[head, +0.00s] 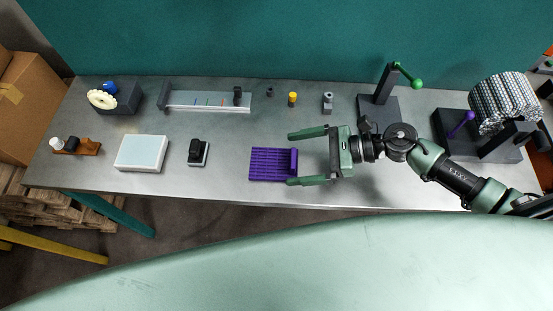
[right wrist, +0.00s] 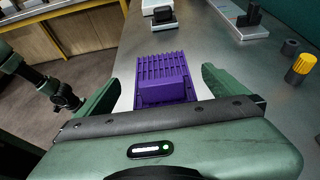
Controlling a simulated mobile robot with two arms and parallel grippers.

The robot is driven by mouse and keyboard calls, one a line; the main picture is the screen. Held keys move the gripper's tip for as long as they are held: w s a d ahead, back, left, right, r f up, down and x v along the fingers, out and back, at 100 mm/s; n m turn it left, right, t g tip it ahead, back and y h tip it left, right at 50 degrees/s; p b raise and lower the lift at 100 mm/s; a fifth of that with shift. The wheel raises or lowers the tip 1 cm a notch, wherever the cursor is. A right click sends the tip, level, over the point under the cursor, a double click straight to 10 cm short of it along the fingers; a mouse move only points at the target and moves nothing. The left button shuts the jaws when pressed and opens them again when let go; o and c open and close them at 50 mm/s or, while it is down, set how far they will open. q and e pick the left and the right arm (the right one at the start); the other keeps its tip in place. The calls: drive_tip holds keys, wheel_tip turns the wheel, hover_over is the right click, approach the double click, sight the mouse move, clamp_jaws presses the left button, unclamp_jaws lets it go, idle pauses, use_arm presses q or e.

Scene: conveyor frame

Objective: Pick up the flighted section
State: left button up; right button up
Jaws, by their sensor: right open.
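The flighted section (head: 270,163) is a purple ribbed piece with a raised block at its right end. It lies on the grey metal table near the front edge. In the right wrist view the flighted section (right wrist: 163,80) shows ahead, between my finger lines. My right gripper (head: 307,157) is open, its two green fingers pointing left, one on the far side and one on the near side of the block end. I cannot tell whether the fingers touch it. The right gripper also shows in the wrist view (right wrist: 160,95). My left gripper is not in view.
A black device (head: 198,152), a white box (head: 142,153) and an orange stand (head: 82,147) are to the left. A silver roll (head: 505,100) stands at right.

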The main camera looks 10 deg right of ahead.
sight(281, 163)
drive_tip(key=p+x, duration=0.1)
drive_tip(key=x, duration=0.3)
drive_tip(key=shift+p, duration=0.3)
drive_tip(key=shift+w+a+f, duration=0.15)
drive_tip(key=shift+a+f, duration=0.1)
drive_tip(key=shift+a, duration=0.1)
drive_tip(key=c, duration=1.4)
